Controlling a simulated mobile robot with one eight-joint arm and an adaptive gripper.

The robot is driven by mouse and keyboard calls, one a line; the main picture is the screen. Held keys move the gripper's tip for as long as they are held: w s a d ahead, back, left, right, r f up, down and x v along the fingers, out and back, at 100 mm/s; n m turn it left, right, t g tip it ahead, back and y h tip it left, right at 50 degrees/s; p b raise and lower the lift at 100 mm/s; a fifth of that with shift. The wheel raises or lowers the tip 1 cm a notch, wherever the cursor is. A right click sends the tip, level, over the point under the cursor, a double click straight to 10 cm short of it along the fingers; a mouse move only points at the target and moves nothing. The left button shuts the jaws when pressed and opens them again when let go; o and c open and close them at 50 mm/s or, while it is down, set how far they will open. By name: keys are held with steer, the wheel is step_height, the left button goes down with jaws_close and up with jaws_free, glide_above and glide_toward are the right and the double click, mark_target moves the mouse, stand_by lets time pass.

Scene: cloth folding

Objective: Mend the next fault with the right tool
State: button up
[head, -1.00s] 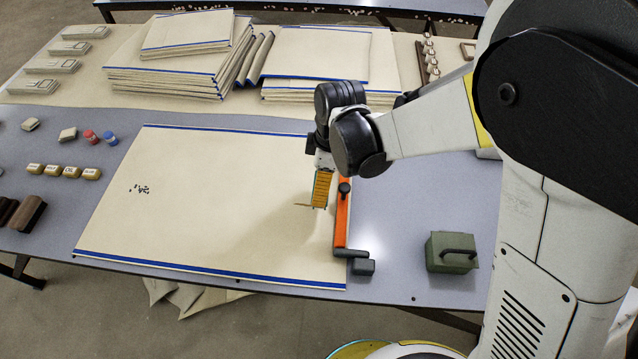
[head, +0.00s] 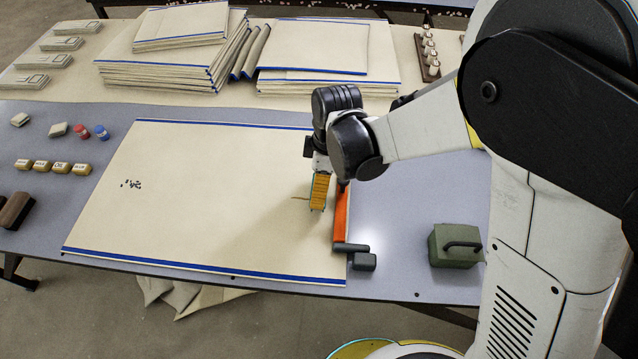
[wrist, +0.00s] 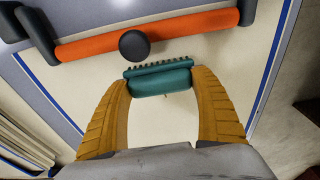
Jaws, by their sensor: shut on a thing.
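The cream cloth (head: 200,220) with blue bands along its far and near edges lies flat on the table. A cluster of black specks (head: 131,184) is on its left part. A short brown streak (head: 300,197) lies just left of my gripper (head: 317,209). My gripper points down over the cloth's right part. In the wrist view, its yellow fingers are shut on a teal tool (wrist: 160,82) with a row of dark teeth or bristles. I cannot tell whether the tool touches the cloth. An orange bar (head: 341,220) with a black knob lies along the cloth's right edge.
A green box (head: 455,246) with a handle stands at the right. Small labelled tan blocks (head: 58,168), red (head: 82,132) and blue (head: 101,132) pots, and a brown block (head: 16,210) are at the left. Folded cloth stacks (head: 165,75) stand behind.

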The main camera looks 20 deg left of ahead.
steer(key=shift+f, duration=1)
steer(key=shift+a, duration=0.1)
